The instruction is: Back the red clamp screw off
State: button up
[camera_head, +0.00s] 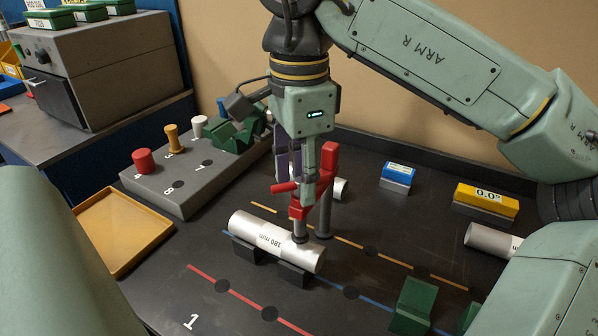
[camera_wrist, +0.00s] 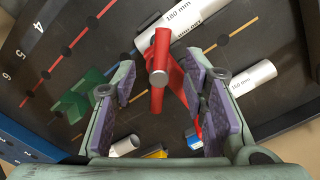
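The red clamp (camera_head: 328,166) stands on a dark post over a silver 180 mm cylinder (camera_head: 262,238). Its screw (camera_head: 297,211) points down, and its foot appears to rest on the cylinder near the right end. The screw's red cross handle (camera_head: 284,187) sticks out to the left just under my gripper (camera_head: 298,178). In the wrist view the handle (camera_wrist: 159,98) runs up and down the picture, with a round silver screw end at its middle. My gripper (camera_wrist: 161,80) is open, its purple pads on either side of the handle with gaps visible. The cylinder (camera_wrist: 180,22) also shows there.
The cylinder lies on black supports (camera_head: 294,274). Green V-blocks (camera_head: 413,305), a blue block (camera_head: 397,177), a yellow block (camera_head: 486,200) and another silver cylinder (camera_head: 490,240) lie to the right. A grey peg stand (camera_head: 195,190) and an orange tray (camera_head: 122,228) are left.

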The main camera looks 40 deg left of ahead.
aim_at(299, 180)
notch_tip(299, 180, up, 8)
jog(key=shift+f, duration=0.25)
dwell(0.4)
